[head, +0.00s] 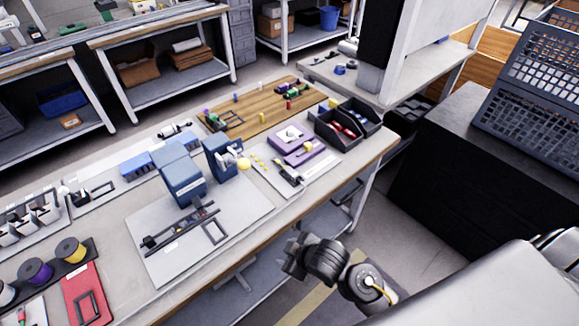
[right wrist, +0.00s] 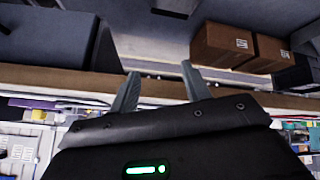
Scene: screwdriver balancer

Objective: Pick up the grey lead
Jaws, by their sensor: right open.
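I cannot make out the grey lead for certain in either view. The workbench (head: 115,292) carries many small parts, several of them grey or dark. A dark long part with a square frame lies on the light grey mat (head: 160,275) in the head view. My right arm is in the lower middle of the head view, in front of the bench edge, with its hand end out over the floor. In the right wrist view my right gripper (right wrist: 160,90) is open, its two grey fingers apart with nothing between them. My left gripper is not in view.
Blue boxes (head: 183,182) stand behind the mat. A purple tray (head: 293,150) and black bins (head: 338,130) are at the bench's right end. A wooden board (head: 262,116) with small coloured parts lies at the back. Spools (head: 70,249) and a red plate (head: 84,298) sit at left.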

